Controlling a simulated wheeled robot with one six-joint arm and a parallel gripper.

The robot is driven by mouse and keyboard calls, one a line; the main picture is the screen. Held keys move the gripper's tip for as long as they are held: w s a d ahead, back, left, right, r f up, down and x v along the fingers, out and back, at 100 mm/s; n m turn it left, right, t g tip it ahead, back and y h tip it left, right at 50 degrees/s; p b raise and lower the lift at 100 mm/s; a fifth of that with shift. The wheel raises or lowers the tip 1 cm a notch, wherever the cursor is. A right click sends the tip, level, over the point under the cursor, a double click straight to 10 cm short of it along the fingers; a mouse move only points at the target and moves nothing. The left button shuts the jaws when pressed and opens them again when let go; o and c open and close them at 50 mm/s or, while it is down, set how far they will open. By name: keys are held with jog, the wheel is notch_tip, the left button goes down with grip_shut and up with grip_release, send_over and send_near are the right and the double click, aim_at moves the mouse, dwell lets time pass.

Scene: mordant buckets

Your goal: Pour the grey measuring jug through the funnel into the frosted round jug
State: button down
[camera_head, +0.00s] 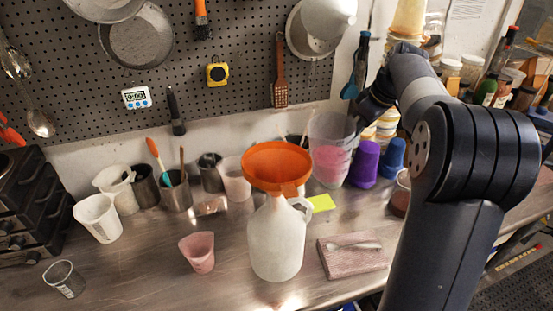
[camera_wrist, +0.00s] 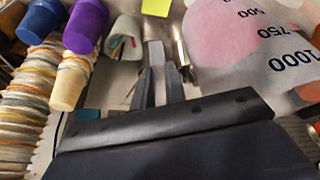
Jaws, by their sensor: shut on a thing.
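The grey measuring jug (camera_head: 322,128) is translucent, holds something pink and stands about upright behind and right of the funnel. Its side with black numbers fills the upper right of the wrist view (camera_wrist: 250,62). My gripper (camera_wrist: 156,75) is shut on the jug's handle, at the jug's right side in the head view; my arm partly hides the grip there. I cannot tell whether the jug's base touches the bench. The orange funnel (camera_head: 277,163) sits in the mouth of the frosted round jug (camera_head: 276,240), a whitish jug upright on the bench, nearer the camera.
Purple (camera_head: 364,163) and blue (camera_head: 392,157) cups stand close right of the measuring jug. A pink cup (camera_head: 198,252) stands left of the frosted jug, and a folded cloth (camera_head: 350,257) with a spoon lies right. The front left bench is mostly clear.

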jog(key=r, duration=0.1)
jog(key=a+r+t+h, duration=0.1)
jog(key=s+r+h, duration=0.1)
jog(key=shift+a+r, duration=0.4)
jog(key=s+a+r+n+t+h, duration=0.1)
jog(key=s+a+r+t+h, duration=0.2)
jog(key=r, duration=0.6)
jog(key=shift+a+n+h, duration=0.3)
jog(key=shift+a+h, duration=0.2)
jog(key=shift+a, duration=0.35)
jog(key=shift+s+a, duration=0.1)
jog(key=shift+s, duration=0.05)
jog(key=shift+s+a+r+t+h, duration=0.2)
jog(key=shift+a+r+t+h, duration=0.15)
jog(key=shift+r, duration=0.2)
jog(key=shift+s+a+r+t+h, duration=0.2)
jog(key=shift+r+t+h, duration=0.15)
jog(key=shift+r, duration=0.2)
dwell(0.5)
jog(key=shift+s+a+r+n+t+h, duration=0.1)
jog(key=shift+s+a+n+t+h, duration=0.25)
jog(key=shift+a, duration=0.25)
dwell(3.2)
